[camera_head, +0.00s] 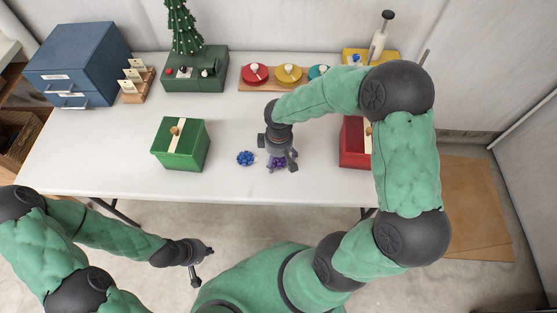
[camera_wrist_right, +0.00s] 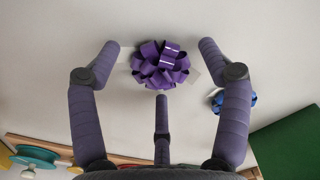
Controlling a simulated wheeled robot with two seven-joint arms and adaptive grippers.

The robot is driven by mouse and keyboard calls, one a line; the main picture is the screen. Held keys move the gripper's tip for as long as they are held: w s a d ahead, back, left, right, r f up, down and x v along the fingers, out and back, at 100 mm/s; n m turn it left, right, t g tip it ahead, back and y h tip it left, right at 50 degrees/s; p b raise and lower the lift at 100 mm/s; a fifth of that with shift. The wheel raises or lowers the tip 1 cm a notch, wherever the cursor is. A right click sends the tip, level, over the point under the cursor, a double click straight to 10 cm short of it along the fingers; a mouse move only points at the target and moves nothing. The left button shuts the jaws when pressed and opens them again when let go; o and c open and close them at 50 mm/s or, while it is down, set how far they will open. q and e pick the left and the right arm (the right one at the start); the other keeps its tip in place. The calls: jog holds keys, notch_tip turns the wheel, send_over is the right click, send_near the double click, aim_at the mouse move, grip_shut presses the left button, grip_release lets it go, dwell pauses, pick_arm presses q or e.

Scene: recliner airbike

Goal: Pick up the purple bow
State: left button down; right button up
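The purple bow (camera_head: 276,163) lies on the white table (camera_head: 100,150), partly hidden by my right gripper in the head view. In the right wrist view the purple bow (camera_wrist_right: 161,65) sits between the spread fingers of my right gripper (camera_wrist_right: 160,52), with gaps around it. My right gripper (camera_head: 280,158) is open, points down and is over the bow; I see no finger closed on it. My left gripper (camera_head: 203,264) hangs in front of the table's near edge, with its fingers apart and nothing in them.
A blue bow (camera_head: 245,158) lies just left of the purple one. A green box (camera_head: 181,146) is further left, and a red box (camera_head: 353,147) is to the right, partly behind my right arm. Colored knobs (camera_head: 289,74), a small tree (camera_head: 185,28) and blue drawers (camera_head: 78,62) line the back.

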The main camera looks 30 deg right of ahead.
jog(key=c, duration=0.5)
